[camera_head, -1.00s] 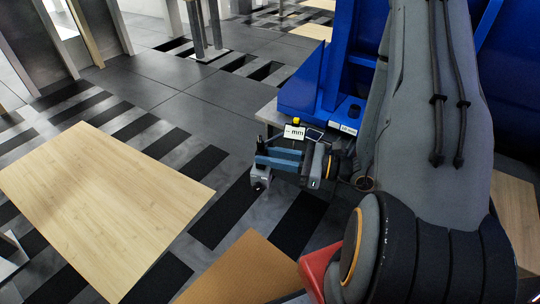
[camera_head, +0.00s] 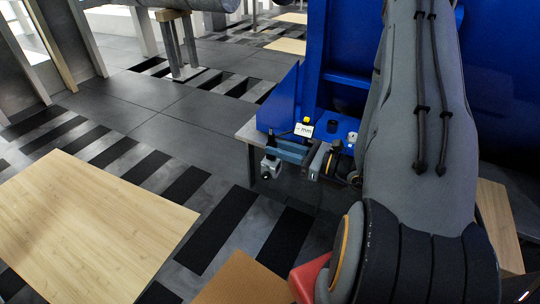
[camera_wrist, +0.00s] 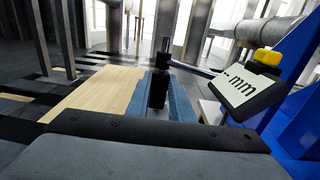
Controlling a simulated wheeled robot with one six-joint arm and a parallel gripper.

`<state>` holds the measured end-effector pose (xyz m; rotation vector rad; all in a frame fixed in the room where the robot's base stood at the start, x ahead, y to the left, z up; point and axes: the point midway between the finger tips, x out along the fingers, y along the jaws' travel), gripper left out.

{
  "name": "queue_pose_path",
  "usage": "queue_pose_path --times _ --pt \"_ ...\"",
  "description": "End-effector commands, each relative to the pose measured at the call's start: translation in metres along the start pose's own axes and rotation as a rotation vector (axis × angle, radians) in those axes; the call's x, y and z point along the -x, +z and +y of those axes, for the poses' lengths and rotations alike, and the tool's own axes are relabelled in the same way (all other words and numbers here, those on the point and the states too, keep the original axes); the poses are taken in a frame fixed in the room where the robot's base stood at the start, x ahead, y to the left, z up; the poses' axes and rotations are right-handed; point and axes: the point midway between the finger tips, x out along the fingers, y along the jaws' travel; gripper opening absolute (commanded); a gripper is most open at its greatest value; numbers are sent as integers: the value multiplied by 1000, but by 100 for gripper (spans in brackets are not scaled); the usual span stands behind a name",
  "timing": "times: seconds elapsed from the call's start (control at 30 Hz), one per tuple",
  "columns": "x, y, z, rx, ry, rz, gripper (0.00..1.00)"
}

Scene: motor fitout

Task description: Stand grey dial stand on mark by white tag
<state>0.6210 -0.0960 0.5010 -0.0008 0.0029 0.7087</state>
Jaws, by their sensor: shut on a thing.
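My gripper (camera_head: 276,149), with blue fingers, is shut on the dark post of the grey dial stand. The stand's grey base (camera_head: 270,167) hangs below the fingers. Its dial has a white face marked "mm" and a yellow top (camera_head: 304,127). In the wrist view the fingers (camera_wrist: 160,98) close around the black post, and a rod runs right to the tilted dial (camera_wrist: 245,90). The stand is held in front of the near left corner of a grey bench top (camera_head: 247,132). A small white tag (camera_head: 352,137) shows on the blue frame; the mark cannot be made out.
A pale wooden board (camera_head: 85,225) lies at the lower left. Dark floor with black strips is open between them.

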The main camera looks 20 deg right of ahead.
Motion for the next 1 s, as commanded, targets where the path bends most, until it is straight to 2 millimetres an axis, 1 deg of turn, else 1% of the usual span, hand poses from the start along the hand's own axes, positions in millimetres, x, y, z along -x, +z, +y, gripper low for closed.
queue_pose_path --times 0.1,0.3,0.87,1.0 --pt "3 4 -11 2 -24 -5 0" --pt "5 5 -20 2 -44 -6 0" --pt "6 6 -21 1 -47 -6 0" --pt "6 2 -30 2 -47 -6 0"
